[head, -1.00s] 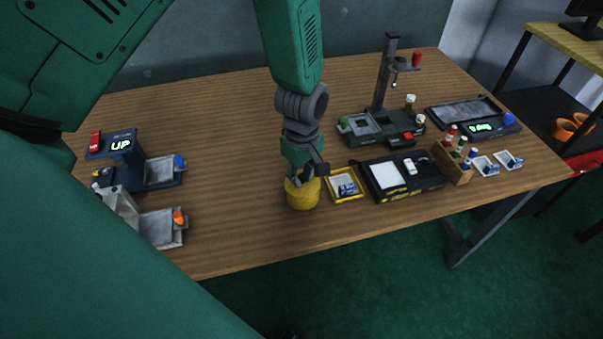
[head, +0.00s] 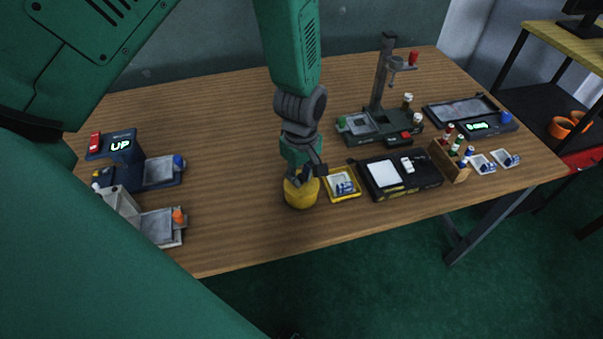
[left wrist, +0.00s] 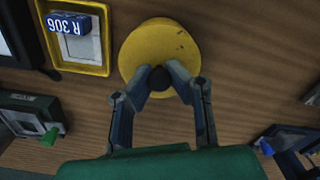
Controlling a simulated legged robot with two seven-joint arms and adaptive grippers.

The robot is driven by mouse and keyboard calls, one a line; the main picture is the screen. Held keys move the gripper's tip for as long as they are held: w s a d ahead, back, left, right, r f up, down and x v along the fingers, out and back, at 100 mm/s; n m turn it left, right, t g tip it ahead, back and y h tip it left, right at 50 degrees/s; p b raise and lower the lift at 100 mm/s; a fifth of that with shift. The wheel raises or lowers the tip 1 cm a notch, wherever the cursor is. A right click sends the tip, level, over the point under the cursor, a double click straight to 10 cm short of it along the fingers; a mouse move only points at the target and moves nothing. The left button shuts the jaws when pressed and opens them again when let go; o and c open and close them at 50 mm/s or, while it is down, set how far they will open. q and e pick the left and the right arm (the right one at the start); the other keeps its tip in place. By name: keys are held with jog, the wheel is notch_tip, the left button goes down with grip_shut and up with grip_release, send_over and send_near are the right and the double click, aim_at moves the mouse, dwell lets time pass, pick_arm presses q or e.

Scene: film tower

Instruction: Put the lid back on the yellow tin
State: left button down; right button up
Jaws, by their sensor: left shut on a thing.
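The yellow tin (head: 302,199) stands upright near the front middle of the table. My left gripper (head: 305,173) is directly over it, pointing down. In the left wrist view the round yellow lid (left wrist: 182,47) fills the space beneath the fingers, and my left gripper (left wrist: 160,80) is shut on its dark knob (left wrist: 159,78). The lid is centred over the tin and hides its opening. I cannot tell whether the lid is fully seated on the rim. My right gripper is not in view.
A yellow tray (head: 343,184) with a blue-and-white block sits close to the right of the tin. A black case (head: 427,172) lies beyond it. Devices with small trays (head: 160,172) stand at the left. The wood table between them and the tin is clear.

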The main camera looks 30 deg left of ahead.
pick_arm(q)
jog(key=shift+a, duration=0.15)
dwell(0.6)
jog(key=c, duration=1)
grip_release()
jog(key=shift+p, duration=0.3)
jog(key=shift+r+p, duration=3.3)
jog(key=shift+r, duration=0.25)
jog(key=shift+f, duration=0.1)
grip_shut()
